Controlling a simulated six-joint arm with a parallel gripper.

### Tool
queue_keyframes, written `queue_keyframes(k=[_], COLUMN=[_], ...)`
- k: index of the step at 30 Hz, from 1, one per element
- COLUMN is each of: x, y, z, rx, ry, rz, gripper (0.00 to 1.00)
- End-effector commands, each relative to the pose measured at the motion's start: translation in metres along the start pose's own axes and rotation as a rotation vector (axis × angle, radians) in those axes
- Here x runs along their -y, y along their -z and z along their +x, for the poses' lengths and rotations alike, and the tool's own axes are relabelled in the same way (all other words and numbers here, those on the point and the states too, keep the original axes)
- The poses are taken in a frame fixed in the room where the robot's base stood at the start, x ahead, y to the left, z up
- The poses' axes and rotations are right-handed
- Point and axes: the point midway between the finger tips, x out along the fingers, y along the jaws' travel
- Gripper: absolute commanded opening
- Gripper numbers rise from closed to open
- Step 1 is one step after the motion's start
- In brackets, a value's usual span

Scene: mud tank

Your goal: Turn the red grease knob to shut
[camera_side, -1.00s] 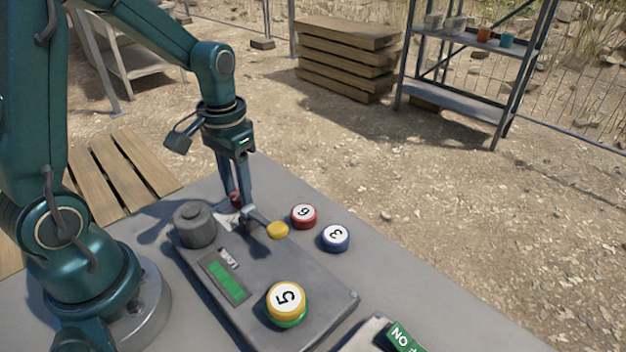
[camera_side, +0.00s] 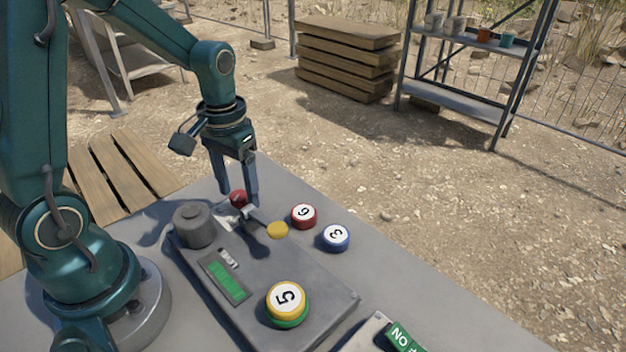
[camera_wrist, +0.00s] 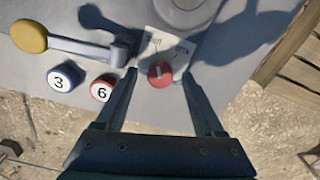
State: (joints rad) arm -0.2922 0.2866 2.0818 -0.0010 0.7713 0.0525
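The red grease knob (camera_side: 238,197) is at the far end of the grey panel, by a pale label plate (camera_wrist: 178,58). In the wrist view the knob (camera_wrist: 160,73) is a red disc with a short pale line on it. My gripper (camera_side: 238,196) is open over the knob and points down. In the wrist view my gripper's (camera_wrist: 159,75) fingertips lie left and right of the knob, with a gap on each side. The fingers hold nothing. Whether the tips are down at the knob's height is hard to tell.
A lever with a yellow end (camera_side: 277,230) lies close to my gripper. A grey round cap (camera_side: 194,226) stands left of it. Red puck 6 (camera_side: 304,216) and blue puck 3 (camera_side: 335,237) lie on the table to the right. Yellow puck 5 (camera_side: 287,298) sits at the panel's near end.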

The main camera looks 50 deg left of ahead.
Motion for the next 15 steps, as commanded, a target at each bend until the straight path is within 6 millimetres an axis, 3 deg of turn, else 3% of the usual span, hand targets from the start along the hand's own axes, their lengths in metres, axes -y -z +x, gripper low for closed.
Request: queue_keyframes(k=[7, 15], x=[0.000, 0.000], y=[0.000, 0.001], z=[-0.003, -0.036], rx=[-0.001, -0.005], ry=[0.001, 0.001], rz=[0.001, 0.001], gripper=[0.70, 0.70])
